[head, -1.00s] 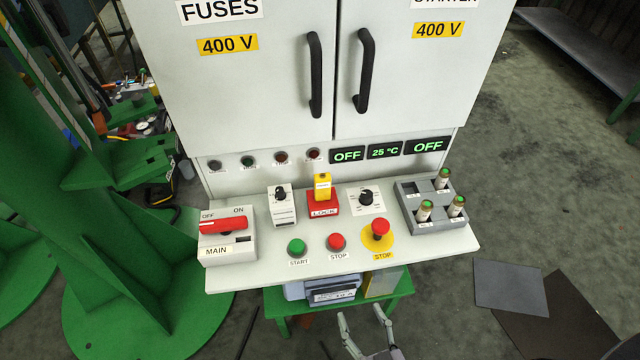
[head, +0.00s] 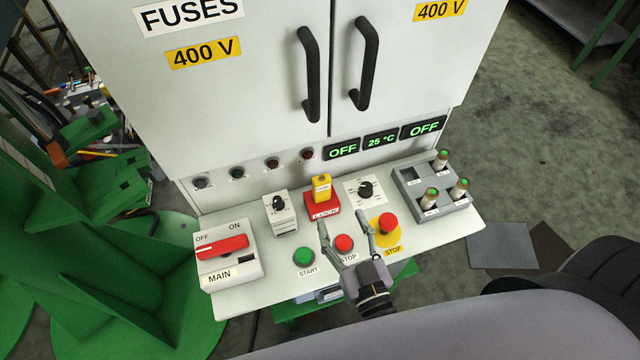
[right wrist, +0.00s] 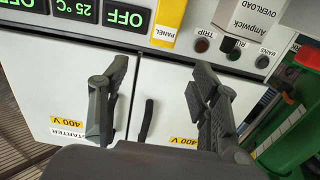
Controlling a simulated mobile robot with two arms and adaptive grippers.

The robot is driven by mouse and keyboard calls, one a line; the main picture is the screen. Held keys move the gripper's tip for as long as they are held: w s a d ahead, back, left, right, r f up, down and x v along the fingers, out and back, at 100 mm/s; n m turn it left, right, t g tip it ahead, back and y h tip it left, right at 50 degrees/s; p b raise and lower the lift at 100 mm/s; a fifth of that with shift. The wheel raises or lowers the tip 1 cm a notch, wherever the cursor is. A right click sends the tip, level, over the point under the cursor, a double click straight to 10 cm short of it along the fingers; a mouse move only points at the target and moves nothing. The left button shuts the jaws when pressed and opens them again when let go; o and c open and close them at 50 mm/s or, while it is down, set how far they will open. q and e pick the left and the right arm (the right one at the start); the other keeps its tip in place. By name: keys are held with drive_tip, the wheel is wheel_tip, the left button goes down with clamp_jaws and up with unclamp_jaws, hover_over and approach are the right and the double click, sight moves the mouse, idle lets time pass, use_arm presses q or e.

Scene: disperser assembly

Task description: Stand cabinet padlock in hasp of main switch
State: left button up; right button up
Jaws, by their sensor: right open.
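A yellow block-shaped piece (head: 321,188) stands upright in the red LOCK base (head: 322,208) at the back of the console; I take it for the padlock. It also shows in the right wrist view (right wrist: 168,22), labelled PANEL. The main switch (head: 228,262) is a light box at the console's left end, its red handle (head: 222,247) lying across it. I cannot make out the hasp clearly. My right gripper (head: 342,224) is open and empty, its fingers over the console front, below the LOCK base in the picture. My left gripper is not in view.
Green START (head: 304,257) and red STOP (head: 344,243) buttons lie near my right gripper, with a red emergency stop (head: 387,223) to its right. Two knob boxes flank the padlock. A grey fuse tray (head: 408,186) is at the right. Cabinet handles (head: 309,75) project above.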

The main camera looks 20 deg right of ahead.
sight(323, 184)
drive_tip(key=w+p, duration=0.1)
drive_tip(key=w, duration=0.6)
drive_tip(key=shift+w+a, duration=0.15)
drive_tip(key=shift+w, duration=0.05)
drive_tip(key=w, duration=0.4)
drive_tip(key=shift+w+a+f+p, duration=0.1)
drive_tip(key=shift+w+a+p, duration=0.1)
drive_tip(key=shift+w+p, duration=0.1)
drive_tip(key=shift+w+f, duration=0.1)
drive_tip(key=shift+w, duration=0.05)
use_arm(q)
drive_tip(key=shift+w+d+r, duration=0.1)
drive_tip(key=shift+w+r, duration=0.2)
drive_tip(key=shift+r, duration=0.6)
use_arm(e)
drive_tip(key=shift+c, duration=0.3)
clamp_jaws()
